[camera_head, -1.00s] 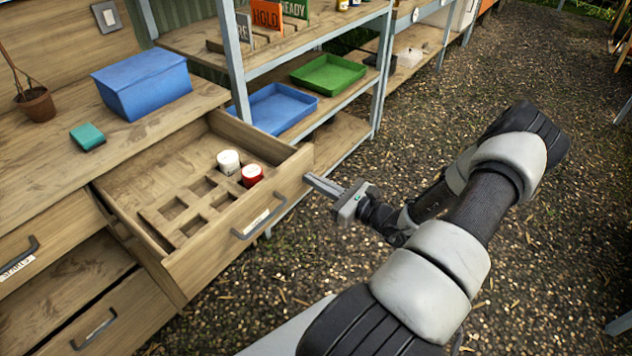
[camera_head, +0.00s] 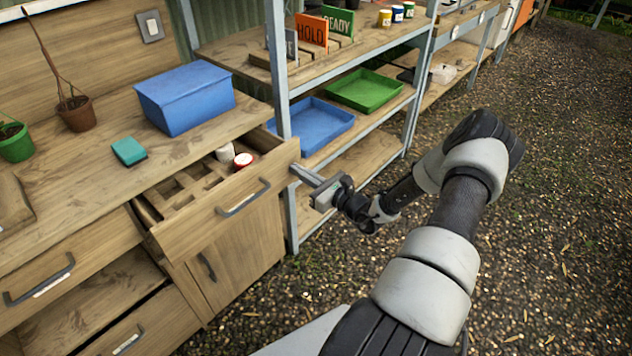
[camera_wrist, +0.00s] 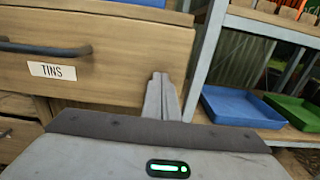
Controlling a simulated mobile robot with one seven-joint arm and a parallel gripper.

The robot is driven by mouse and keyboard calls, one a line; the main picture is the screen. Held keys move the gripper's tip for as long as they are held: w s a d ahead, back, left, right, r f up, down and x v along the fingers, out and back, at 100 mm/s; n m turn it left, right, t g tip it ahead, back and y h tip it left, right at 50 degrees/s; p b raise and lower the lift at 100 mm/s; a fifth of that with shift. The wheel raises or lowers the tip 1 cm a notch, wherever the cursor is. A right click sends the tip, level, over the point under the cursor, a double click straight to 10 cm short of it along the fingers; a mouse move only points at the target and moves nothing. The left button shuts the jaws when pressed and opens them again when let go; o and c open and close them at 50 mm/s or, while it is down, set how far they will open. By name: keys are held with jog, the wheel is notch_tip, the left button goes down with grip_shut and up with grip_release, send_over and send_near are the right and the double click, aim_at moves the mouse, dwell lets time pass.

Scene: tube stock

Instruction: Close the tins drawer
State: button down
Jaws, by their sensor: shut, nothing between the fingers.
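The tins drawer (camera_head: 228,205) is partly open, with its front standing out from the workbench. Its label reads TINS in the wrist view (camera_wrist: 52,71), below a dark bar handle (camera_wrist: 45,48). Inside is a wooden grid with a white tin (camera_head: 225,153) and a red tin with a white top (camera_head: 243,160). My gripper (camera_head: 296,168) is shut and empty, its fingertips at the right end of the drawer front. In the wrist view the closed fingers (camera_wrist: 161,80) point at the front's right edge and appear to touch it.
A blue lidded box (camera_head: 185,98) and a teal block (camera_head: 129,151) are on the benchtop. A metal shelf post (camera_head: 278,75) stands close behind the drawer's right end, with blue (camera_head: 312,125) and green (camera_head: 366,90) trays on the shelf. The gravel floor at right is clear.

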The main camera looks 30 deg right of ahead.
aim_at(265, 149)
jog(key=b+x, duration=0.2)
jog(key=x, duration=1.2)
jog(key=shift+f, duration=0.1)
jog(key=shift+w+a, duration=0.1)
jog(key=shift+w, duration=0.1)
jog(key=shift+w+r, duration=0.2)
jog(key=shift+r, duration=0.05)
